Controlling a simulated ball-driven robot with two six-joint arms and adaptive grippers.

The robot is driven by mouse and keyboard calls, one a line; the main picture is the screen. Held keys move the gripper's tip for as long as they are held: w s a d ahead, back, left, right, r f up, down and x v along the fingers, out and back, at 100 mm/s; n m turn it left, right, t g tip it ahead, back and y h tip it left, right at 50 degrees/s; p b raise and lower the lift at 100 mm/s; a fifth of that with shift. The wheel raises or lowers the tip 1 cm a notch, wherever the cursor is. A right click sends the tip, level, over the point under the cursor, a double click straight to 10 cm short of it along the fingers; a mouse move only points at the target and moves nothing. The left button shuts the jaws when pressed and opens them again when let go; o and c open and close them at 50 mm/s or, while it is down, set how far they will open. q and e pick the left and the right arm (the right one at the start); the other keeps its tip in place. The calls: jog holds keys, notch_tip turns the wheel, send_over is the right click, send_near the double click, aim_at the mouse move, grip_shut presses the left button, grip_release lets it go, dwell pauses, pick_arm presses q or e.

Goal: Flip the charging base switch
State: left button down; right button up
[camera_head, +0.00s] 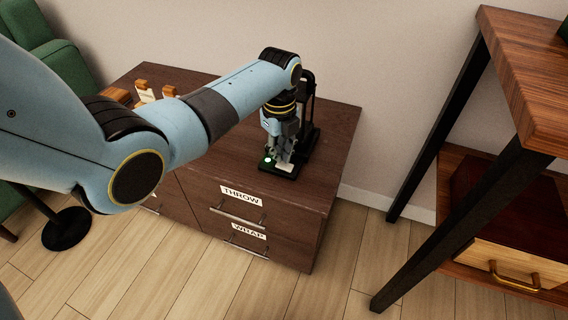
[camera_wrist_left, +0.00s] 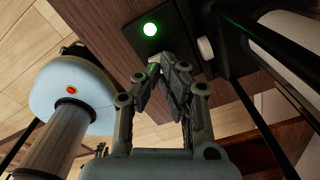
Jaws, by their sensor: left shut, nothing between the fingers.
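The charging base (camera_head: 300,155) is a black stand with a flat foot and an upright frame on top of a dark wooden cabinet. A green light glows at the front of its foot, and the foot also shows in the left wrist view (camera_wrist_left: 142,44). A pale part (camera_head: 284,167) lies on the foot beside the light; I cannot tell if it is the switch. My left gripper (camera_head: 277,152) points down over the foot, shut and empty. In the left wrist view its fingertips (camera_wrist_left: 168,71) are close to the foot; contact is unclear. My right gripper is out of view.
The cabinet (camera_head: 330,180) has drawers labelled THROW and WRAP. Wooden and white items (camera_head: 145,92) stand on its left part, partly behind my arm. A wooden shelf table (camera_head: 525,75) with black legs stands right. A green chair (camera_head: 55,50) is at left.

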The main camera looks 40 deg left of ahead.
pick_arm(q)
jog(key=shift+f+b, duration=0.55)
jog(key=shift+f, duration=0.45)
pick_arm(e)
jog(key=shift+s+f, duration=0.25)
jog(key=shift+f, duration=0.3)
pick_arm(q)
jog(key=shift+s, duration=0.1)
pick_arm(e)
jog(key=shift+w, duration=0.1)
pick_arm(q)
notch_tip(320, 180, up, 3)
jog(key=p, duration=0.2)
jog(key=shift+f+p, duration=0.1)
jog(key=shift+p, duration=0.25)
notch_tip(320, 180, up, 4)
jog(key=p, duration=0.4)
jog(key=shift+r+p, duration=0.2)
jog(key=shift+p, duration=0.1)
jog(key=shift+f, duration=0.1)
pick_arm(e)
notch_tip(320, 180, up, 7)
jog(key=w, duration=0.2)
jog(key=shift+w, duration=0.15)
